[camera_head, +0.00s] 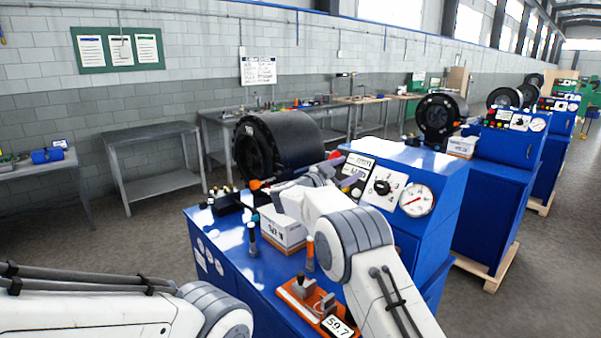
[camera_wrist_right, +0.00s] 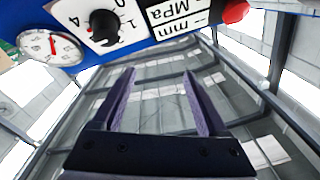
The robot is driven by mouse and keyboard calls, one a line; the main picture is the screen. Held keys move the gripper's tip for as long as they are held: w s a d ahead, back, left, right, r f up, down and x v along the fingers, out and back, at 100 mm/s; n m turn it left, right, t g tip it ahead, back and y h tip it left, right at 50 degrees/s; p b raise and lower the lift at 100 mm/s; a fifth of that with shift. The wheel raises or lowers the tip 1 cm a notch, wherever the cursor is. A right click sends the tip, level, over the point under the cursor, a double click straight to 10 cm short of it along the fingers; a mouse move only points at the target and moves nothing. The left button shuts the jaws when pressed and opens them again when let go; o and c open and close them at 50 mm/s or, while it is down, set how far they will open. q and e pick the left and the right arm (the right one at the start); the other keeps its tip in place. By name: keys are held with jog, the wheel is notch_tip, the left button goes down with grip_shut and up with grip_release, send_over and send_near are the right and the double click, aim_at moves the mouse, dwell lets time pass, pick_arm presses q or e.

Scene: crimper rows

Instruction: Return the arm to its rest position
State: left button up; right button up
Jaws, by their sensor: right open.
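My right arm reaches from the bottom of the head view over the blue crimper bench, and its wrist is in front of the control panel (camera_head: 383,190). The right gripper is small and partly hidden by the wrist in that view. In the right wrist view the right gripper (camera_wrist_right: 159,72) is open, its two purple fingers apart with nothing between them. The panel's dial gauge (camera_wrist_right: 50,46), black knob (camera_wrist_right: 104,26) and red button (camera_wrist_right: 235,11) lie beyond the fingertips. My left arm shows at the lower left; its gripper is out of view.
The bench (camera_head: 235,262) holds a white box (camera_head: 281,232), upright tools and an orange-based gauge (camera_head: 313,303) reading 59.7. A black crimper head (camera_head: 290,140) stands behind. More blue machines (camera_head: 495,185) stand right. A bare grey table (camera_head: 155,145) stands left, with open floor before it.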

jog(key=s+a+f+n+g+y, duration=0.1)
jog(key=s+a+f+n+y, duration=0.1)
jog(key=s+f+n+y, duration=0.5)
jog(key=s+a+f+n+g+y, duration=0.1)
jog(key=s+f+n+y, duration=0.4)
jog(key=s+n+y, duration=0.4)
jog(key=s+d+f+g, duration=0.1)
jog(key=s+f+g, duration=0.15)
jog(key=s, duration=0.55)
jog(key=s+d+f+m+g+h, duration=0.15)
jog(key=s+f, duration=0.25)
jog(key=s, duration=0.5)
jog(key=s+d+f+g, duration=0.1)
jog(key=s+f+g, duration=0.2)
jog(key=s, duration=0.5)
jog(key=s+a+r+n+g, duration=0.1)
jog(key=s+a+r+n, duration=0.2)
jog(key=s+a, duration=0.3)
jog(key=s+a+r+n+g+y, duration=0.1)
jog(key=s+a+r+n, duration=0.2)
jog(key=s+a, duration=0.4)
jog(key=shift+s+a+n+g, duration=0.3)
jog(key=shift+s+n+g, duration=0.1)
jog(key=shift+s+n, duration=0.3)
jog(key=shift+r, duration=0.1)
